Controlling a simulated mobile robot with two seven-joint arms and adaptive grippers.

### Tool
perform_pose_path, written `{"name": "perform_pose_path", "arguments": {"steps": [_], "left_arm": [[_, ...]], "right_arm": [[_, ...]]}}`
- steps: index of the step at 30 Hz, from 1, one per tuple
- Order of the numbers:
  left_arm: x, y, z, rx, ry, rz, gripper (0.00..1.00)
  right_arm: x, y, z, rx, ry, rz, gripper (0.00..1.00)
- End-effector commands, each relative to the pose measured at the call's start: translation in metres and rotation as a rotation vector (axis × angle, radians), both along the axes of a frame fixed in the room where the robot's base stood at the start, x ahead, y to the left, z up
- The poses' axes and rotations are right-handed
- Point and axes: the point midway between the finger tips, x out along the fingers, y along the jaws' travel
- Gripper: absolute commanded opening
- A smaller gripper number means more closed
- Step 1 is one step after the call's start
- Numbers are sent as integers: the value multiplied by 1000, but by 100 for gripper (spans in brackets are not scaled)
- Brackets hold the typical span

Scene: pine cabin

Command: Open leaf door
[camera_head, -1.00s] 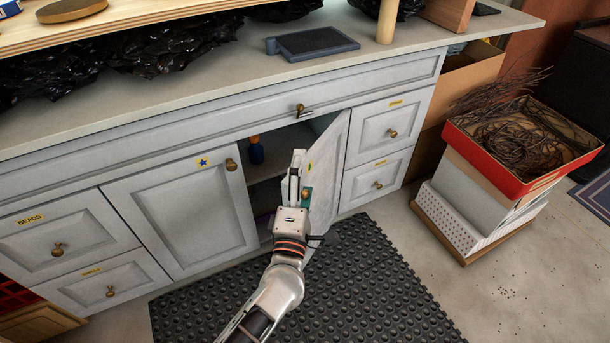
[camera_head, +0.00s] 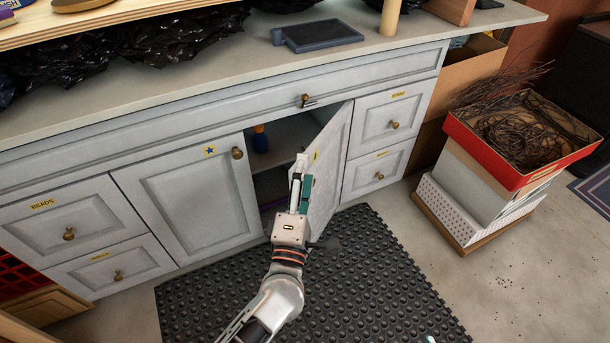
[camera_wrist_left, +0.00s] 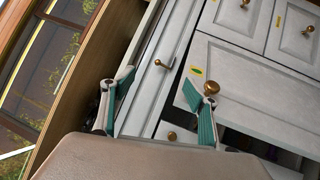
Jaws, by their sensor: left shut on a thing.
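The leaf door (camera_head: 332,160) is the grey right-hand door of the cabinet. It stands partly open, swung out on its right side, with a dark shelf space to its left. My left gripper (camera_head: 302,182) is at the door's free edge and shut on the door. Its body hides whether it holds the knob or the edge. In the left wrist view its teal-padded fingers (camera_wrist_left: 163,103) show spread, with grey cabinet fronts behind them. A white and teal tip of my right gripper (camera_head: 430,339) just shows at the bottom edge.
The closed left door (camera_head: 190,205) with a star label adjoins the opening. A blue bottle (camera_head: 260,142) stands inside. Drawers (camera_head: 385,135) flank the doors. A black mat (camera_head: 340,280) lies on the floor. A red box of twigs (camera_head: 525,140) stands at the right.

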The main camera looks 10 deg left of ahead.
Motion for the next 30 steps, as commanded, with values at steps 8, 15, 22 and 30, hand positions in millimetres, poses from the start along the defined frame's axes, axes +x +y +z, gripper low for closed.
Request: {"name": "perform_pose_path", "arguments": {"steps": [8, 15, 22, 30], "left_arm": [[-19, 0, -17, 4, 19, -1, 35], [-35, 0, -24, 3, 25, -1, 35], [-49, -1, -29, 5, 26, -1, 35], [-66, -2, -34, 5, 28, -1, 35]], "right_arm": [[-2, 0, -3, 0, 6, 0, 54], [-2, 0, -5, 0, 10, 0, 54], [-3, 0, -7, 0, 13, -1, 54], [-4, 0, -9, 0, 17, 0, 54]]}}
